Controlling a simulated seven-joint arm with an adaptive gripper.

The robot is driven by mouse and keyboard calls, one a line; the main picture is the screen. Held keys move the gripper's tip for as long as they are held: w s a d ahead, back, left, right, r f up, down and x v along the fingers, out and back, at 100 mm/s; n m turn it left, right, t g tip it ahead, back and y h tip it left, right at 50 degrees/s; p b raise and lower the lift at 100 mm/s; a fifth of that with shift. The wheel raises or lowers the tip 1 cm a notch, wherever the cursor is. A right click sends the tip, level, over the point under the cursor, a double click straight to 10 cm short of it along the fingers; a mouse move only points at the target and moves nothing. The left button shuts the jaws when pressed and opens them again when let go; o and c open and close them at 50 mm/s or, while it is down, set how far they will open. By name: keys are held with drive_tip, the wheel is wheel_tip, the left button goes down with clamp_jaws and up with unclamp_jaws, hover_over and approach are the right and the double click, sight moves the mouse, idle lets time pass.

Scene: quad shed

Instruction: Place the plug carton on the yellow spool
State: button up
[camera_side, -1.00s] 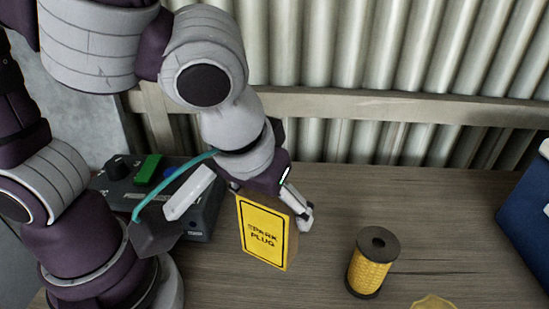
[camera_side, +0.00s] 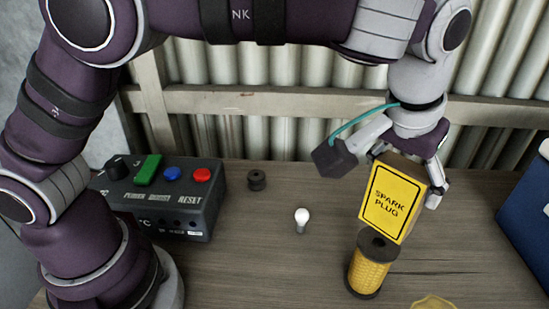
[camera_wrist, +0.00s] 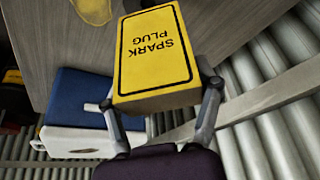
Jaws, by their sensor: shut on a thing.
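The plug carton (camera_side: 391,203) is a yellow box marked SPARK PLUG with brown sides. My gripper (camera_side: 405,178) is shut on it and holds it slightly tilted. In the side view the carton's lower edge overlaps the top of the yellow spool (camera_side: 367,276), which stands upright on the bench with dark end caps. I cannot tell whether the carton touches the spool. In the wrist view the carton (camera_wrist: 155,55) sits between the two fingers (camera_wrist: 163,110), and the spool is hidden there.
A control box (camera_side: 165,195) with coloured buttons stands at the left. A yellow thing (camera_side: 434,302) lies at the front edge. A blue case (camera_side: 530,210) is at the right.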

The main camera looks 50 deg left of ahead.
sight(397, 202)
drive_tip(key=shift+w+d+f, duration=0.1)
drive_tip(key=shift+f, duration=1.65)
drive_tip(key=shift+f, duration=0.15)
drive_tip(key=o, duration=1.1)
drive_tip(key=shift+o, duration=0.2)
